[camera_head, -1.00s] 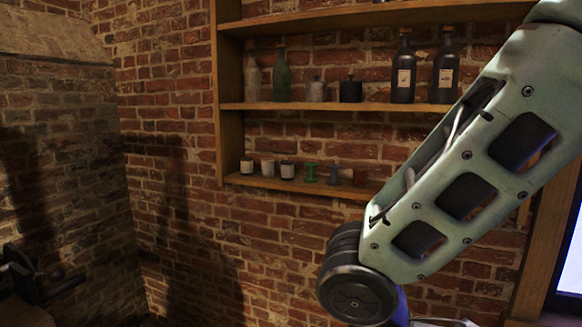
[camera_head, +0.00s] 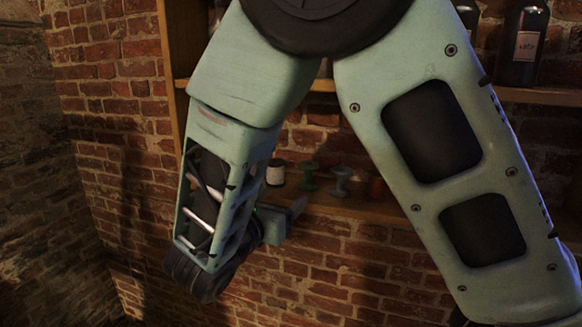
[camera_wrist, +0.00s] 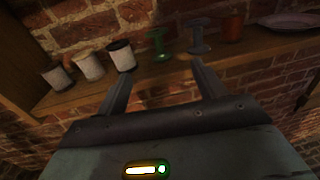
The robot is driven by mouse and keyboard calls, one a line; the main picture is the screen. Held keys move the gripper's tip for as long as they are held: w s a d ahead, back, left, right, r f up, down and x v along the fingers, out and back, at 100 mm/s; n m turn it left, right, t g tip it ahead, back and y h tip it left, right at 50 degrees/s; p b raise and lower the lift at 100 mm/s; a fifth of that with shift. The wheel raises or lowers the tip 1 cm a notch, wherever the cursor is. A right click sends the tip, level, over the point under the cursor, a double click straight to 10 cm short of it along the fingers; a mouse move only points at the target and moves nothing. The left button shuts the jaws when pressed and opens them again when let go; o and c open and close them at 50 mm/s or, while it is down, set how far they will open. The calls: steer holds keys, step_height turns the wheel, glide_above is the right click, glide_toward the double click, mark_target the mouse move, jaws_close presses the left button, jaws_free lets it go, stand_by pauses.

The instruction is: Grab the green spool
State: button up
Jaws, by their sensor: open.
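The green spool (camera_head: 308,176) stands upright on the lower wooden shelf. In the wrist view the green spool (camera_wrist: 158,44) stands just beyond the gap between my fingers, apart from them. My gripper (camera_wrist: 158,78) is open and empty, its two fingers pointing toward the shelf. In the head view my gripper (camera_head: 284,216) is partly hidden by my arm and sits at the shelf's front edge, below the spool.
A grey-blue spool (camera_wrist: 199,37) stands close to the right of the green one. A dark-topped white jar (camera_wrist: 121,55) and more jars stand to the left. An orange cup (camera_wrist: 233,28) and a plate (camera_wrist: 288,22) are further right. The shelf board (camera_wrist: 75,98) runs below.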

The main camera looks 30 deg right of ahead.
mark_target(304, 174)
steer(key=p+x, duration=0.1)
steer(key=x, duration=0.3)
steer(key=p+x, duration=0.1)
steer(key=x, duration=0.3)
steer(key=p+x, duration=0.1)
steer(key=x, duration=0.3)
steer(key=shift+w+r, duration=0.25)
steer(key=shift+r, duration=0.05)
steer(key=p+x, duration=0.1)
steer(key=x, duration=0.1)
steer(key=p+x, duration=0.1)
steer(key=x, duration=0.1)
steer(key=shift+d+r+p, duration=0.2)
steer(key=shift+r+p, duration=0.15)
steer(key=shift+r, duration=0.05)
steer(key=shift+w+d+f, duration=0.15)
steer(key=shift+w+d, duration=0.1)
steer(key=shift+d, duration=0.1)
steer(key=c, duration=1.1)
